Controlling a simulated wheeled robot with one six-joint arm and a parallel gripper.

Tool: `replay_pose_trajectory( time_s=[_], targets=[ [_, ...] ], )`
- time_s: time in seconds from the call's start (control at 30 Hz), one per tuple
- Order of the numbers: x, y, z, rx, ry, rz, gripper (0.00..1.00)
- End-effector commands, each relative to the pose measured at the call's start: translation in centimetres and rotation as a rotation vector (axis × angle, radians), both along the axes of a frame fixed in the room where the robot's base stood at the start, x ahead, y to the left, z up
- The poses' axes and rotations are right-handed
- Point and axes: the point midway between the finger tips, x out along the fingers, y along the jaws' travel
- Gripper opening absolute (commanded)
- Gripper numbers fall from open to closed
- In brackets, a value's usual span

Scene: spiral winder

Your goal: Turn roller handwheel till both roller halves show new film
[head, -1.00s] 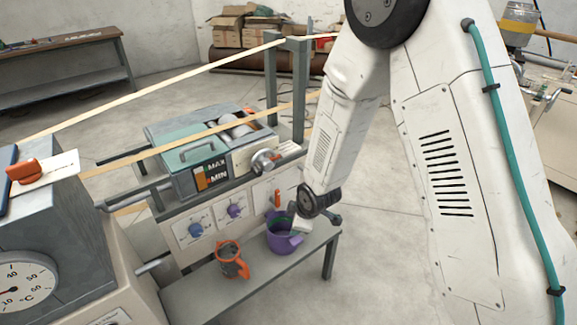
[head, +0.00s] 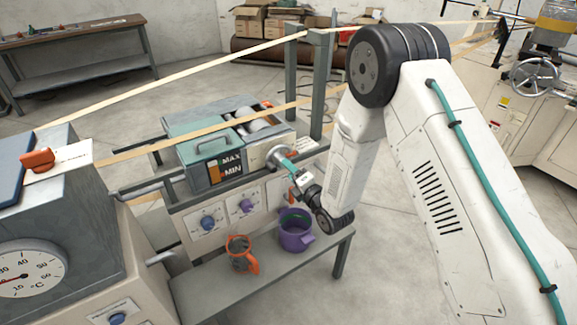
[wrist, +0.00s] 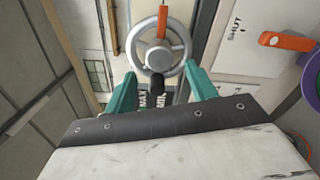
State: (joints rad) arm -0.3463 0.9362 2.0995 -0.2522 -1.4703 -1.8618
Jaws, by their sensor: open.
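The roller handwheel is a small silver spoked wheel (wrist: 140,51) in the upper middle of the wrist view; it also shows on the front of the roller unit in the head view (head: 276,157). A black knob (wrist: 156,83) sits at its lower rim. An orange lever or pointer (wrist: 162,22) shows at the wheel's top. My gripper (wrist: 160,72) is open, its teal fingers on either side of the knob and lower rim; I cannot tell whether they touch. It is at the wheel in the head view too. The pale roller (head: 259,124) shows partly in the open box; its film is too small to judge.
A teal-lidded tank (head: 205,141) with MAX/MIN marks adjoins the roller. A purple pot (head: 294,240) and an orange-handled jug (head: 240,262) stand on the shelf below. A pale strip (head: 160,87) runs above the unit. An orange lever marked SHUT (wrist: 287,41) is right of the wheel.

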Motion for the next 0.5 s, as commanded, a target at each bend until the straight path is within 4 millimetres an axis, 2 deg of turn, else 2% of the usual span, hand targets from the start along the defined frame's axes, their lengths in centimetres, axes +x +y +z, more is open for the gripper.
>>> replay_pose_trajectory(
  time_s=[0.23, 0.5],
  targets=[
    [2.8, 1.8, 0.0, 0.001, 0.002, -0.001, 0.56],
    [3.5, 2.2, 0.0, 0.000, 0.003, -0.003, 0.56]
  ],
)
